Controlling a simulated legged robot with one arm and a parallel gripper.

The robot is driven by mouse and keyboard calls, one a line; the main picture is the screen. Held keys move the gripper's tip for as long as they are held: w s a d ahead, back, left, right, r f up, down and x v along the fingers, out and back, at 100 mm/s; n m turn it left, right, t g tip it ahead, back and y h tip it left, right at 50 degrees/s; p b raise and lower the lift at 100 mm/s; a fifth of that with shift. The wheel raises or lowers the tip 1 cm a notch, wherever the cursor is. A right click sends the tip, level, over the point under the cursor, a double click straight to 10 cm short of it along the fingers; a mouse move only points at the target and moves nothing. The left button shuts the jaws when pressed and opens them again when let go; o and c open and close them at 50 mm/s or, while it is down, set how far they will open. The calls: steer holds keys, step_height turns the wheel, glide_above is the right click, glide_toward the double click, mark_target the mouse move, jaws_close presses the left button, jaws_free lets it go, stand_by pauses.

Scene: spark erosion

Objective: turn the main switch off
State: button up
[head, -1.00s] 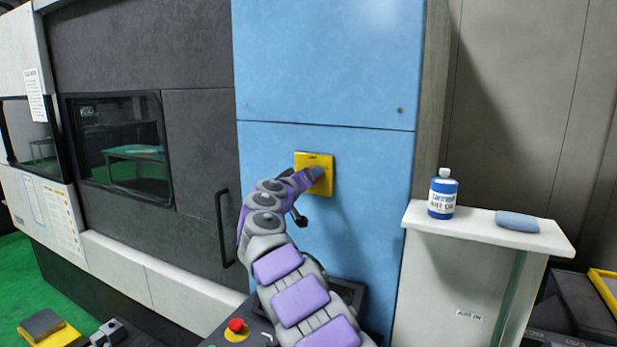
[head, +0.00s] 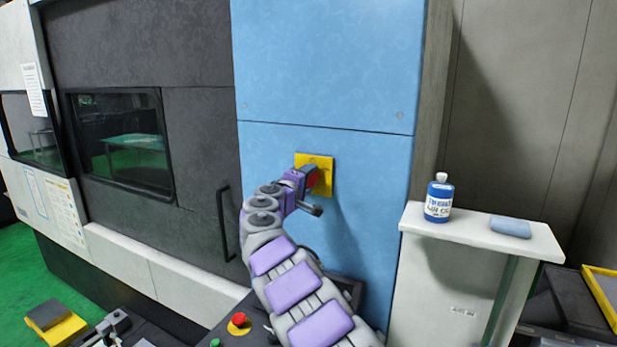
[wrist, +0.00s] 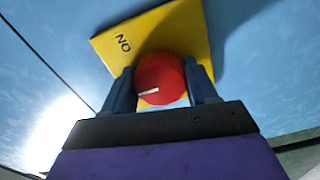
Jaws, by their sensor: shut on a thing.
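The main switch is a red round knob (head: 313,179) on a yellow plate (head: 327,161) fixed to the blue cabinet panel. In the wrist view the red knob (wrist: 161,78) sits between the two dark blue fingers of my gripper (wrist: 163,88), which is shut on it. A short white mark shows on the knob. The yellow plate (wrist: 168,28) appears tilted in that view, with the letters "ON" on its left part. In the head view my gripper (head: 308,178) covers the left part of the knob.
A black door handle (head: 224,225) stands left of my arm. A red button (head: 238,319) is on the panel below. A white stand (head: 455,238) at right holds a blue bottle (head: 439,199) and a blue-grey cloth-like block (head: 510,226).

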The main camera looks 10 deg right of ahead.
steer(key=shift+a+f, duration=0.1)
steer(key=shift+f, duration=0.35)
steer(key=o, duration=1)
steer(key=shift+w+a+r, duration=0.1)
steer(key=shift+a+r, duration=0.05)
steer(key=shift+a, duration=0.05)
steer(key=shift+o, duration=0.2)
steer(key=shift+r, duration=0.1)
steer(key=b+v, duration=0.2)
steer(key=v, duration=1.5)
steer(key=shift+a, duration=0.25)
